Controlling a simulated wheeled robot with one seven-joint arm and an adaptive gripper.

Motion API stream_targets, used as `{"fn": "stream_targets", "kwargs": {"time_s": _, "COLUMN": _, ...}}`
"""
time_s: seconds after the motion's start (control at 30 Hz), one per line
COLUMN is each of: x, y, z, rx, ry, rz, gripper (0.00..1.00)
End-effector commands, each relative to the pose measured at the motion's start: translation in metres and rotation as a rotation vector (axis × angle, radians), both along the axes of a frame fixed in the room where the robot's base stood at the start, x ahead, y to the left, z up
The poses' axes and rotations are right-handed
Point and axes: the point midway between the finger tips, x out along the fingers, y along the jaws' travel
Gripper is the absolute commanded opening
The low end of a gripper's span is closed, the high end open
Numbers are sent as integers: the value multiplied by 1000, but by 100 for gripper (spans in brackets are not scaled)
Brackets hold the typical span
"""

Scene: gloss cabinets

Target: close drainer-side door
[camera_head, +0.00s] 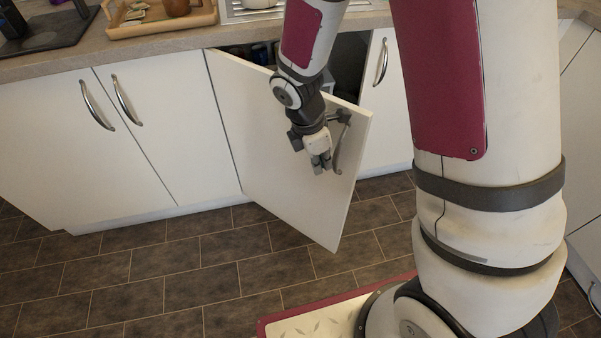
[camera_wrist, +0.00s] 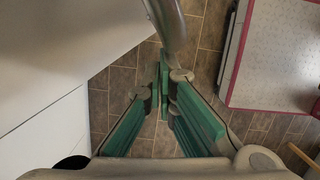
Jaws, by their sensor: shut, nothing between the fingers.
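The drainer-side door (camera_head: 235,130) is a white panel, hinged at its left edge and standing well open below the drainer (camera_head: 350,6). Its curved metal handle (camera_head: 341,150) is near the free right edge. My gripper (camera_head: 320,170) is in front of the door's outer face, just left of the handle, pointing down. In the wrist view my gripper (camera_wrist: 164,82) has its green-padded fingers together with nothing between them. The handle (camera_wrist: 170,25) passes just beyond the fingertips; I cannot tell whether they touch. White panel surface (camera_wrist: 60,50) fills the left side there.
The dark cabinet opening (camera_head: 349,62) shows behind the door. Closed white doors (camera_head: 60,140) stand to the left, and another with a handle (camera_head: 392,100) to the right. A wooden tray (camera_head: 160,24) lies on the counter (camera_head: 60,62). The tiled floor (camera_head: 190,265) in front is clear.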

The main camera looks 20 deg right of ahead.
Motion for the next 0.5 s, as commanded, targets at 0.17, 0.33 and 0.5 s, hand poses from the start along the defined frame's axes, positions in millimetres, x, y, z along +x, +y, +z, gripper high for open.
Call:
{"fn": "stream_targets", "kwargs": {"time_s": 0.17, "x": 21, "y": -34, "z": 1, "rx": 0, "ry": 0, "rz": 82, "gripper": 0}}
{"fn": "stream_targets", "kwargs": {"time_s": 0.33, "x": 43, "y": -63, "z": 2, "rx": 0, "ry": 0, "rz": 167, "gripper": 0}}
{"fn": "stream_targets", "kwargs": {"time_s": 0.5, "x": 68, "y": -90, "z": 1, "rx": 0, "ry": -1, "rz": 253, "gripper": 0}}
